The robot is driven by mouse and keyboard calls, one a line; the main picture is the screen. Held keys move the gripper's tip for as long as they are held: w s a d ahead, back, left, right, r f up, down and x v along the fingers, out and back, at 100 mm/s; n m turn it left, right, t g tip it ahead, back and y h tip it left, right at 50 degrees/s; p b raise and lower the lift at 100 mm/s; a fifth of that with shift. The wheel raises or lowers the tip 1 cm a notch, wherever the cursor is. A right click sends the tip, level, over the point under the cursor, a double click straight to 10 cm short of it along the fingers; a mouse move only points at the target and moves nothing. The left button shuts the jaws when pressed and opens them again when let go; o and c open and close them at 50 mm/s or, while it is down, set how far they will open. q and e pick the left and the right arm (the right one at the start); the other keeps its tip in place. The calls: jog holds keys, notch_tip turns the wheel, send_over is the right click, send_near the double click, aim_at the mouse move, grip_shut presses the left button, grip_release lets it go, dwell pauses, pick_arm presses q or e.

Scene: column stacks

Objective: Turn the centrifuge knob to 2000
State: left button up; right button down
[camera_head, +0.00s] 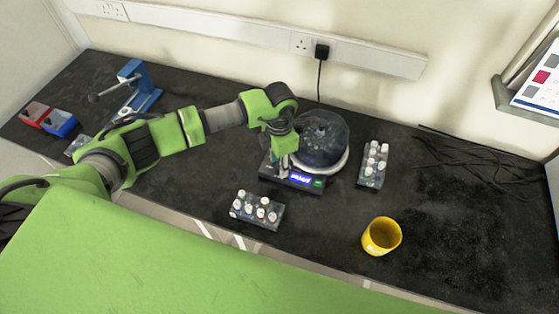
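The centrifuge (325,139) stands at the middle back of the dark bench, with a dark round lid and a white rim. Its front panel carries a lit blue display (300,179) and a small green part (318,183) to the right of it. My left gripper (283,170) points down at the left end of the front panel, just left of the display. The gripper and wrist hide that part of the panel, so I cannot see the knob or read its setting. The fingers are too small to tell open from shut. My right gripper is out of view.
A rack of white-capped vials (257,210) stands in front of the centrifuge, and another rack (374,165) stands to its right. A yellow mug (381,236) is at the front right. Black cables (480,160) lie at the back right. A blue press (139,88) stands far left.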

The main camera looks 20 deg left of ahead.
pick_arm(q)
grip_shut()
jog(key=shift+n, duration=0.3)
jog(key=n+b, duration=0.1)
jog(key=n, duration=0.1)
jog(key=shift+n+b, duration=0.3)
jog(key=shift+n, duration=0.1)
jog(key=n+b, duration=0.1)
jog(key=n, duration=0.2)
jog(key=shift+n, duration=0.3)
jog(key=n+b, duration=0.1)
jog(key=n, duration=0.4)
jog(key=n+b, duration=0.1)
jog(key=n, duration=0.4)
jog(key=shift+w+r+n, duration=0.1)
jog(key=shift+n, duration=0.3)
